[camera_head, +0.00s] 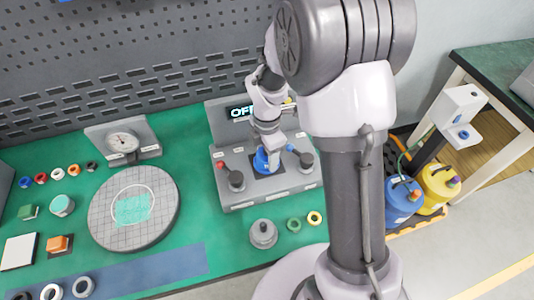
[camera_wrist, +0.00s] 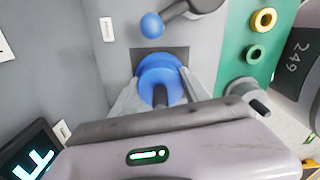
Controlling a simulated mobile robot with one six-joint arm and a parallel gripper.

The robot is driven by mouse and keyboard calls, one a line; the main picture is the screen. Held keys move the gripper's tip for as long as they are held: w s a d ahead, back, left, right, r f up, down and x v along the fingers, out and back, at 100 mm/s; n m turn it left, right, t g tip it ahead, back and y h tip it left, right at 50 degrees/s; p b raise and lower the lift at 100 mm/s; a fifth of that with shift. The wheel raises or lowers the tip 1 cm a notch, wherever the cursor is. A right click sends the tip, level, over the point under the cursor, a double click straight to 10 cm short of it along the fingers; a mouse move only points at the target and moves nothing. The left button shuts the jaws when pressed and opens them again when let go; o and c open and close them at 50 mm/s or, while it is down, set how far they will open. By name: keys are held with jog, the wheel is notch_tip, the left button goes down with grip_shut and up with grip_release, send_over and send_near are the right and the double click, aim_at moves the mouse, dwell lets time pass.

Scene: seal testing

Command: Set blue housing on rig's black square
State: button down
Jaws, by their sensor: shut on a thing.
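The blue housing (camera_head: 261,160) is at the middle of the grey rig (camera_head: 242,197). My gripper (camera_head: 267,152) comes down from above and is shut on it. In the wrist view the round blue housing (camera_wrist: 160,68) sits between my two fingers (camera_wrist: 162,92). The rig's black square (camera_wrist: 183,53) shows directly behind and around the housing, which covers most of it. I cannot tell whether the housing touches the square or is slightly above it.
Dark clamps stand on both sides of the square, one with a red knob (camera_head: 221,165), the other with a blue knob (camera_wrist: 152,25). The rig's display (camera_head: 240,112) reads OFF. A grey knobbed piece (camera_head: 263,233), a green ring (camera_head: 294,225) and a yellow ring (camera_head: 314,218) lie in front.

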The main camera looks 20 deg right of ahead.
jog(key=shift+c, duration=2.3)
grip_release()
notch_tip(320, 180, up, 9)
jog(key=p, duration=0.8)
jog(key=shift+r, duration=0.15)
jog(key=shift+f, duration=0.25)
